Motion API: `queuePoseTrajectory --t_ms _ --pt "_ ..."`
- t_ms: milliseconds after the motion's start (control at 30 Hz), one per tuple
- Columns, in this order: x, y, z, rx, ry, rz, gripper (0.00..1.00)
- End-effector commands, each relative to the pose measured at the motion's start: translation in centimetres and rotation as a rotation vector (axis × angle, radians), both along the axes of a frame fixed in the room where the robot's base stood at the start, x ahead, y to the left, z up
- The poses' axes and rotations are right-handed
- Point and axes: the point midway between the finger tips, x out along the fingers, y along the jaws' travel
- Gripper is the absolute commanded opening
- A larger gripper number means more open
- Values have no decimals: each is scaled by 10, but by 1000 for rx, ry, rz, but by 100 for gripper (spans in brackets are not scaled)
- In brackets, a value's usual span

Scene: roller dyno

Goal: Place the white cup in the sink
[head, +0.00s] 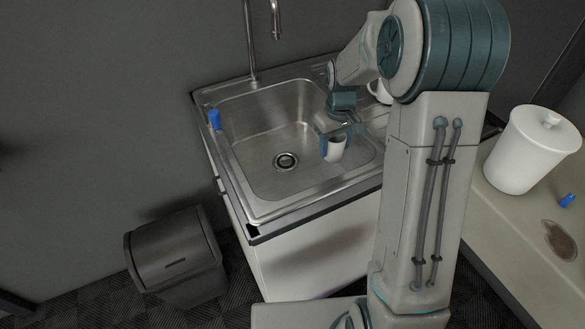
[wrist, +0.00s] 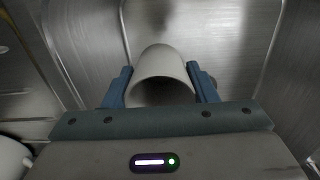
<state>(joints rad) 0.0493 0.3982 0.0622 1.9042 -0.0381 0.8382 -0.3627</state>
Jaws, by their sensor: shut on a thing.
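The white cup (head: 335,150) is between the fingers of my gripper (head: 338,142), over the right part of the sink basin. In the wrist view the cup (wrist: 162,72) sits between the two blue fingers of my gripper (wrist: 160,84), which is shut on it. Its dark open mouth faces the gripper's body. The stainless steel sink (head: 260,150) has a round drain in its floor. I cannot tell whether the cup touches the basin floor.
A faucet (head: 250,45) rises behind the basin. A blue object (head: 214,119) is on the left rim. Another white vessel (head: 379,92) stands on the drainboard, partly hidden by my arm. A white lidded container (head: 530,150) is on the right counter. A dark bin (head: 175,255) stands below left.

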Motion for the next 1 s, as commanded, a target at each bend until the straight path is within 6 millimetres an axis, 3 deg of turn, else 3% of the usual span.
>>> queuePoseTrajectory --t_ms 400,567,800,1000 --pt "-4 -8 -67 5 0 -7 30" --pt "-4 -7 -78 6 -2 -6 30" --pt "-4 -7 -108 6 -1 -6 30" --pt "-4 -7 -109 6 -4 -5 30"
